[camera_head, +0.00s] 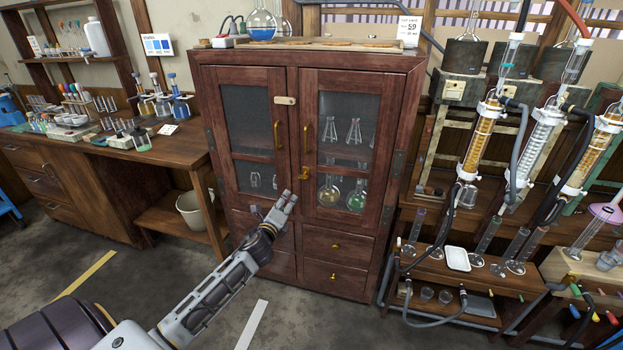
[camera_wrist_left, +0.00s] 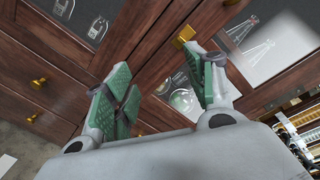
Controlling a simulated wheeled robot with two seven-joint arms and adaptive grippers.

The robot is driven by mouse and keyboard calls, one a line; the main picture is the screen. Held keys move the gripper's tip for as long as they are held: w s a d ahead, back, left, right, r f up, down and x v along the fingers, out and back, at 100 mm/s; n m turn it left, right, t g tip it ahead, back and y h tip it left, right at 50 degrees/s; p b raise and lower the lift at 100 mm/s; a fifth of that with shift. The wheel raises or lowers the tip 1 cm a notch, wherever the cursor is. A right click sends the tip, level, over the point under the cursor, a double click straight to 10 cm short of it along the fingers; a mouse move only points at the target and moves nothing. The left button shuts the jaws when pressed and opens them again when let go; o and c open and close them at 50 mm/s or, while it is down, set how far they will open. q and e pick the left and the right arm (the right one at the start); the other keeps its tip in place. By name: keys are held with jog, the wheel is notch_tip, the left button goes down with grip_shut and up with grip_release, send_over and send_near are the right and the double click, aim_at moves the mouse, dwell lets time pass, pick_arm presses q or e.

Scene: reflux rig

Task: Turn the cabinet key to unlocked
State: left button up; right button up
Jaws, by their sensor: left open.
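The brass cabinet key (camera_head: 303,174) sits on the left edge of the right glass door of the dark red wooden cabinet (camera_head: 307,57), just below the right door's handle. A brass piece that appears to be the key (camera_wrist_left: 184,37) shows in the left wrist view beyond the fingertips. My left gripper (camera_head: 286,201) reaches up from below in the head view, its tips in front of the doors, a little below and left of the key. Its green-padded fingers (camera_wrist_left: 160,68) are spread with nothing between them. My right gripper is not in view.
Drawers with brass knobs (camera_head: 336,246) lie below. Glass condensers (camera_head: 479,140) and hoses stand right of the cabinet; a bench (camera_head: 110,150) stands left.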

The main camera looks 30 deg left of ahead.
pick_arm(q)
jog(key=r+m, duration=0.1)
jog(key=m, duration=0.3)
jog(key=d+r+m, duration=0.1)
jog(key=m, duration=0.3)
jog(key=d+r+m+t, duration=0.1)
jog(key=m, duration=0.3)
jog(key=shift+w+d, duration=0.15)
jog(key=shift+w, duration=0.15)
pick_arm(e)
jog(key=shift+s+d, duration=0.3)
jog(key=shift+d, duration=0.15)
pick_arm(q)
jog(key=shift+w, duration=0.15)
